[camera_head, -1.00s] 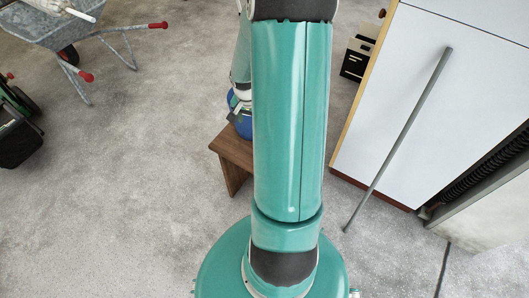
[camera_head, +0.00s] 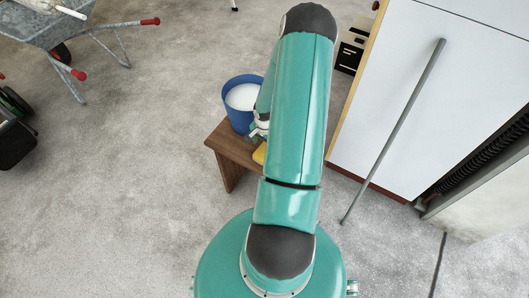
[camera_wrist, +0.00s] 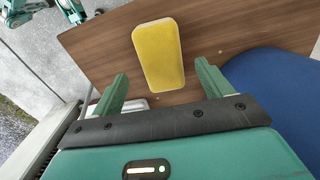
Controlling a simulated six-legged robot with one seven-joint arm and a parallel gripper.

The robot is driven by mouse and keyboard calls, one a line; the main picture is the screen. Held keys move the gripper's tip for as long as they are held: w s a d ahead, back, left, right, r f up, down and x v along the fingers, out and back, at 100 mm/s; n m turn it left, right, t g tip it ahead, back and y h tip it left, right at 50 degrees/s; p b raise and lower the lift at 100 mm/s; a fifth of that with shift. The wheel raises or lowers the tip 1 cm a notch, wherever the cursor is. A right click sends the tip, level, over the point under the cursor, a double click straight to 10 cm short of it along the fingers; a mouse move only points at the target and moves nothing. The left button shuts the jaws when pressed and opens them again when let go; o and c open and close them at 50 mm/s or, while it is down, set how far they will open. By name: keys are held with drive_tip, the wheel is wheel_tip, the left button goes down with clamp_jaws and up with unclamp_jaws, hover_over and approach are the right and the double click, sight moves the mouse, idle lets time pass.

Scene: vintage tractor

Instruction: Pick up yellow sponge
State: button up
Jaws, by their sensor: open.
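The yellow sponge (camera_wrist: 158,54) lies flat on a brown wooden stool or small table in the wrist view, beyond my fingertips and roughly between them. In the head view only a small yellow edge of the sponge (camera_head: 260,154) shows beside my arm, which hides the rest. My gripper (camera_wrist: 160,82) is open and empty, its two green fingers spread apart. The gripper also shows partly in the head view (camera_head: 256,132), over the stool beside the bucket. The sponge appears apart from the fingers.
A white cabinet (camera_head: 430,100) and a leaning grey pole (camera_head: 395,130) stand right. A wheelbarrow (camera_head: 45,32) stands far left; floor between is clear.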

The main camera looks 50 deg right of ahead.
sight(264, 149)
wheel_tip(264, 149, down, 5)
drive_tip(key=shift+w+a+f, duration=0.1)
drive_tip(key=shift+f, duration=0.05)
drive_tip(key=c, duration=1.1)
drive_tip(key=shift+o, duration=0.2)
drive_tip(key=shift+r, duration=0.6)
wheel_tip(264, 149, up, 2)
drive_tip(key=shift+r, duration=0.25)
drive_tip(key=s+a+r, duration=0.3)
drive_tip(key=s+r, duration=0.6)
drive_tip(key=s, duration=0.4)
drive_tip(key=shift+s+a+r, duration=0.2)
drive_tip(key=shift+s+a, duration=0.05)
drive_tip(key=shift+a, duration=0.05)
